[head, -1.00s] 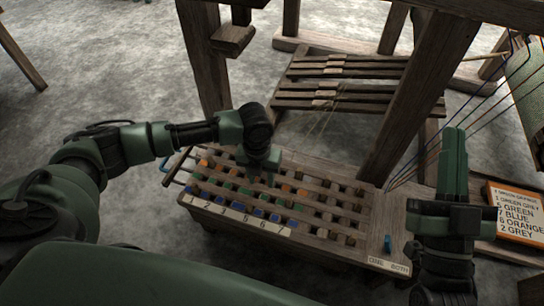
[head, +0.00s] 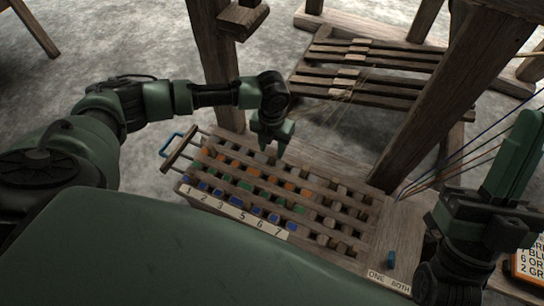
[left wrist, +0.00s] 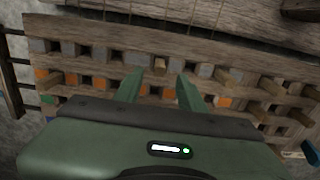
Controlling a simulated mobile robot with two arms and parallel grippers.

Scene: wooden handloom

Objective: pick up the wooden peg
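Several wooden pegs stand in the holes of a slatted wooden board (head: 375,215); the frames do not single one out. In the left wrist view one plain wooden peg (left wrist: 160,65) stands in the back row, centred in the gap between my fingertips and not touched by them. My left gripper (head: 272,145) is over the board's back edge, pointing down; in the left wrist view its two fingers (left wrist: 160,80) are apart with nothing between them. My right gripper (head: 522,150) is at the right edge, pointing up, seen side-on; its finger gap is hidden.
Coloured squares and a numbered strip (head: 235,212) mark the board. A blue handle (head: 168,145) sticks out at its left, and a blue peg (head: 391,258) stands at its front right. Thick loom posts (head: 440,110) and taut threads rise behind and to the right.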

